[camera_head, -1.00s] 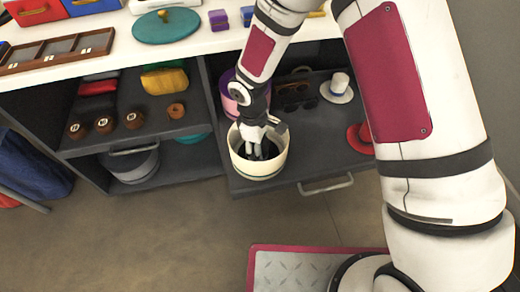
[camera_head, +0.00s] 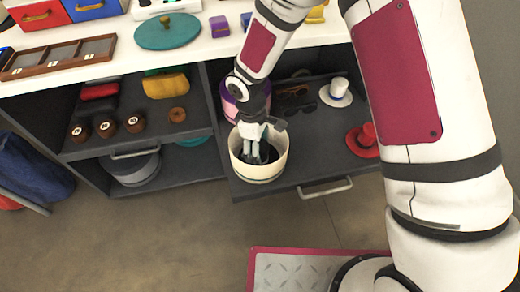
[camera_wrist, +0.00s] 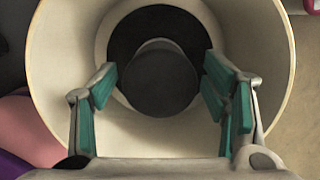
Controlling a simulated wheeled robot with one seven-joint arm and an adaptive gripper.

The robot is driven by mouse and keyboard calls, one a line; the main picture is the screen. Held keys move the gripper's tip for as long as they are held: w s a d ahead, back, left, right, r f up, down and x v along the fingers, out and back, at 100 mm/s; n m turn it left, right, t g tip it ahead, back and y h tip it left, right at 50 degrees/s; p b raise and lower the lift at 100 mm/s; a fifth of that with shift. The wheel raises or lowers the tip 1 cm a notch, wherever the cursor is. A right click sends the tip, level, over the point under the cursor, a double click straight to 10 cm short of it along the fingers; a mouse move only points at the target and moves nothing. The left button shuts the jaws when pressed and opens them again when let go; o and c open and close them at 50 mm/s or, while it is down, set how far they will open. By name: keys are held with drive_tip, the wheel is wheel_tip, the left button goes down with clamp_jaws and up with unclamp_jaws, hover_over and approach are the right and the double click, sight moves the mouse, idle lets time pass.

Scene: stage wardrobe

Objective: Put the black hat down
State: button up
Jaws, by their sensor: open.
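The black hat (camera_wrist: 158,80) lies at the bottom of a round cream hat box (camera_wrist: 60,55), its crown toward the wrist camera. In the head view the cream box (camera_head: 260,172) stands open at the front left of the pulled-out drawer. My gripper (camera_head: 257,154) reaches down into the box. In the wrist view my gripper (camera_wrist: 160,100) is open, with its green-padded fingers on either side of the crown and a gap to it on both sides. The fingers hide parts of the brim.
The drawer (camera_head: 315,175) also holds a white hat (camera_head: 336,92), a red hat (camera_head: 364,138) and dark glasses (camera_head: 295,100). A purple-pink box (camera_head: 230,104) stands just behind the cream box. The white counter (camera_head: 200,48) overhangs the shelves.

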drive_tip(key=r+p, duration=0.1)
drive_tip(key=r, duration=0.2)
drive_tip(key=r+p, duration=0.1)
drive_tip(key=r, duration=0.2)
drive_tip(key=a+r+p, duration=0.1)
drive_tip(key=r, duration=0.2)
drive_tip(key=shift+w+r, duration=0.2)
drive_tip(key=shift+d+r, duration=0.15)
drive_tip(key=shift+r, duration=0.1)
drive_tip(key=s+d+r+m, duration=0.3)
drive_tip(key=d+r, duration=0.5)
drive_tip(key=r, duration=0.2)
drive_tip(key=s+d+r+m, duration=0.4)
drive_tip(key=d+r, duration=0.3)
drive_tip(key=r, duration=0.3)
drive_tip(key=s+d+r+m, duration=0.2)
drive_tip(key=s, duration=0.5)
drive_tip(key=s+d+r+m+y, duration=0.1)
drive_tip(key=s+d+r+m, duration=0.1)
drive_tip(key=s, duration=0.6)
drive_tip(key=s+d+r+m, duration=0.2)
drive_tip(key=s+d+m, duration=0.1)
drive_tip(key=s, duration=0.4)
drive_tip(key=shift+s+d+r+m+t, duration=0.15)
drive_tip(key=shift+s+m+t, duration=0.1)
drive_tip(key=shift+m+t, duration=0.05)
